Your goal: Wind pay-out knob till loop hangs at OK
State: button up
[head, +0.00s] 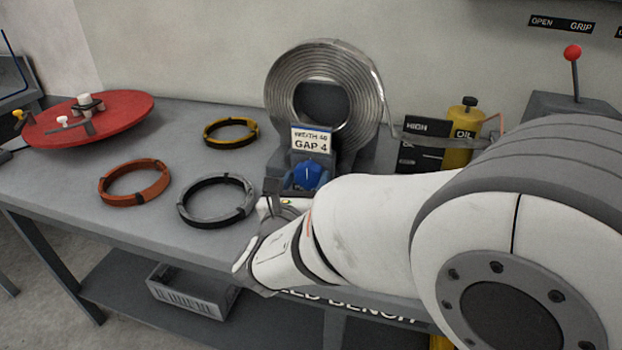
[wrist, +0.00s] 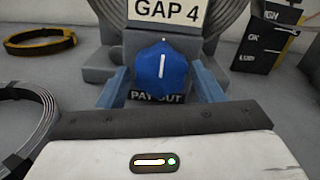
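The blue pay-out knob (head: 307,176) is on the front of the coil stand, with a white pointer line standing upright in the wrist view (wrist: 162,70). My gripper (wrist: 162,88) has its two blue fingers on either side of the knob, seemingly with a narrow gap at each; contact is not clear. The metal strip coil (head: 276,95) stands behind. Its strip (head: 392,125) runs right across the dark level board (head: 420,160), near the HIGH mark. The board reads HIGH, OK and a lowest mark in the wrist view (wrist: 268,38). The loop's lowest point is hard to make out.
A "GAP 4" card (head: 311,140) sits above the knob. Yellow (head: 231,121), orange (head: 104,186) and grey-black (head: 184,212) rings lie on the bench left. A red turntable (head: 130,112) is far left. A yellow oil can (head: 462,122) stands right of the board.

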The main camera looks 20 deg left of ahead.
jog(key=c, duration=0.6)
jog(key=shift+d, duration=0.2)
jog(key=shift+c, duration=0.5)
jog(key=shift+a, duration=0.15)
jog(key=shift+f+m+b, duration=0.15)
jog(key=shift+m+b, duration=0.25)
jog(key=shift+b, duration=0.2)
jog(key=m+b, duration=0.1)
jog(key=b, duration=0.1)
jog(key=m+b, duration=0.3)
jog(key=b, duration=0.1)
jog(key=shift+f+m, duration=0.25)
jog(key=shift+m, duration=0.15)
jog(key=m+b, duration=0.3)
jog(key=b, duration=0.1)
jog(key=shift+b, duration=0.4)
jog(key=m+b, duration=0.2)
jog(key=shift+r+b, duration=0.25)
jog(key=shift+b, duration=0.1)
jog(key=shift+r, duration=0.1)
